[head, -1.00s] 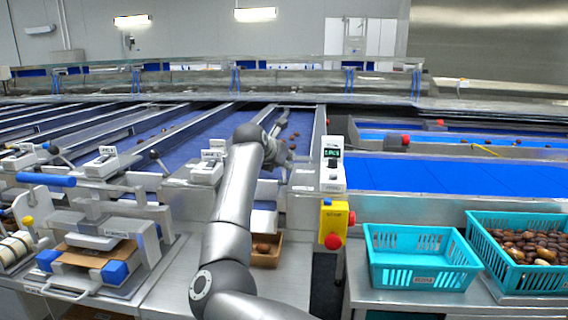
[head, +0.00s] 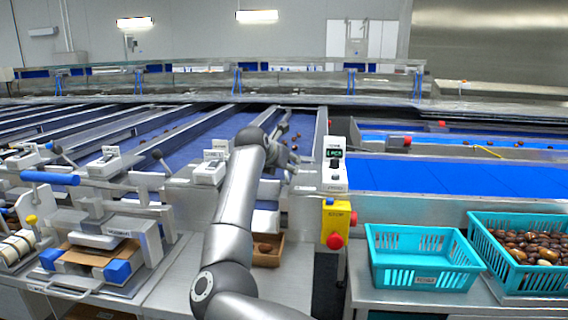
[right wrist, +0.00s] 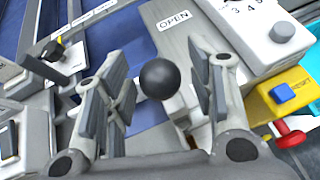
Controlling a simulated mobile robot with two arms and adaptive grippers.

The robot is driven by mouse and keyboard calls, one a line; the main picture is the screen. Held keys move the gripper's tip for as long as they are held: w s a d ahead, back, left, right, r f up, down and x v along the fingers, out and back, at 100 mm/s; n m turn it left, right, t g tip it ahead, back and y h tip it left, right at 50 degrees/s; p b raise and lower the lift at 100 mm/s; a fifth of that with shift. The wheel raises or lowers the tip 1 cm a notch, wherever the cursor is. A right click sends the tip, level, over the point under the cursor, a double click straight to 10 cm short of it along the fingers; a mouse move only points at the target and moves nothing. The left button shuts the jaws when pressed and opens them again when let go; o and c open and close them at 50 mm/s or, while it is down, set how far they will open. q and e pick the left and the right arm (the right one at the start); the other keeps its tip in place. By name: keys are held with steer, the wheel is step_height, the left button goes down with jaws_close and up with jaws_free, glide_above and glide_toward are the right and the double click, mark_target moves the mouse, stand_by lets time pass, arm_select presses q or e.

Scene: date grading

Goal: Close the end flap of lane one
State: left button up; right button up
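My right gripper (head: 285,158) reaches over the front end of the rightmost blue lane that holds dates, at centre in the head view. In the right wrist view my right gripper (right wrist: 158,62) is open. Its two fingers stand on either side of a black ball knob (right wrist: 165,79) on a pale lever, with gaps visible on both sides. An "OPEN" label (right wrist: 174,20) is on the metal edge beyond the knob. My arm and gripper hide this lever and the flap in the head view. My left gripper is not in view.
A counter box (head: 334,165) and a yellow stop box (head: 337,215) with a red button stand right of the gripper. A wooden box (head: 268,258) sits below the lane. An empty turquoise crate (head: 425,277) is at right.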

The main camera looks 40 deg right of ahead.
steer(key=shift+s+a+r, duration=0.1)
steer(key=shift+r, duration=0.15)
steer(key=v, duration=1.1)
steer(key=shift+s+a, duration=0.2)
steer(key=shift+a, duration=0.1)
